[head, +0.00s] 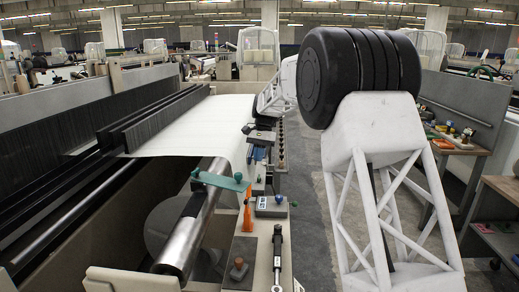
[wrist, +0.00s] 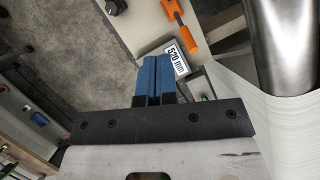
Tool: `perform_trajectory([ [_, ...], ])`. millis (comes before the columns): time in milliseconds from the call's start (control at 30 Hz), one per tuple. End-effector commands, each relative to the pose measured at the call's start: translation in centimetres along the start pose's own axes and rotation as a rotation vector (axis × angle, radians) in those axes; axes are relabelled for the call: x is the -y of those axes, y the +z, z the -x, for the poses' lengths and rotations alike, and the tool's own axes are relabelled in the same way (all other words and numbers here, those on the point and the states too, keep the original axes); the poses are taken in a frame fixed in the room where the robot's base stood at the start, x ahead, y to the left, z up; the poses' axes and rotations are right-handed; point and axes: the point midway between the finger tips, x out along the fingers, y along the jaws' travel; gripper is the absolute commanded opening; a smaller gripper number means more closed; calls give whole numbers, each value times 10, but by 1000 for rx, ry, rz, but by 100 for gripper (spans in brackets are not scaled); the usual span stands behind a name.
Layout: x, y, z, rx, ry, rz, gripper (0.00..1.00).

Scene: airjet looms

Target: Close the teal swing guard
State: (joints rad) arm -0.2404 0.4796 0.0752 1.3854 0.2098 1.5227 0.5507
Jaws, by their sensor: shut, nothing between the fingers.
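The teal swing guard (head: 222,181) is a flat bar with a small rounded knob near each end. In the head view it reaches out over the shiny metal roller (head: 192,232), its right end beside an orange upright piece (head: 248,212). My gripper (head: 258,153) is beyond the guard and a little to its right, apart from it, over the machine's side rail. In the wrist view its blue fingers (wrist: 153,78) are together and empty. I cannot make out the guard in the wrist view.
A small box with a 520 mm label (wrist: 176,57) and an orange handle (wrist: 180,22) lie beyond the fingertips. White cloth (head: 195,128) runs left of my gripper. A wrench-like tool (head: 277,258) lies on the near rail.

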Motion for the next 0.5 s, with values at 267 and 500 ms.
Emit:
perform_trajectory([
  [267,0,0,-44,2,1,0,0],
  [500,0,22,-61,-1,0,2,0],
])
